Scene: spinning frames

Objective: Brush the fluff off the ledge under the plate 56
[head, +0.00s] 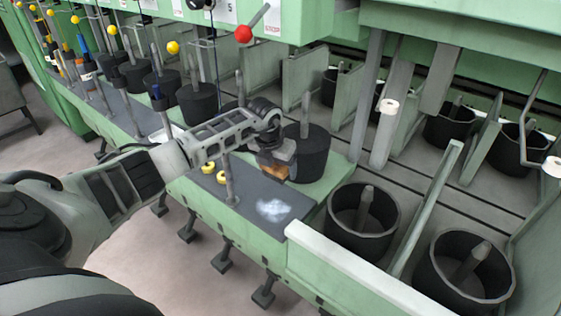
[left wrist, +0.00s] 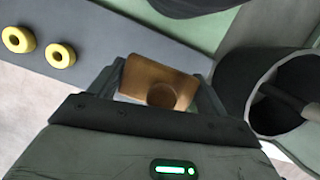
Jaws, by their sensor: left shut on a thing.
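White fluff (head: 273,210) lies in a small patch on the dark grey ledge (head: 240,217) of the green machine, near the ledge's right end. My left gripper (head: 277,157) is shut on a wooden brush (head: 274,171), held just beyond the fluff and beside a black can. In the left wrist view the brush's brown wooden block (left wrist: 160,82) sits between the two fingers (left wrist: 162,85); its bristles are not clearly visible. I cannot make out a plate reading 56. My right gripper is not in view.
Yellow rings (head: 215,172) lie on the ledge left of the brush. A thin metal post (head: 229,180) stands on the ledge. Black cans (head: 308,153) stand behind, and open cans (head: 362,220) stand to the right. A red knob (head: 243,34) sticks out above.

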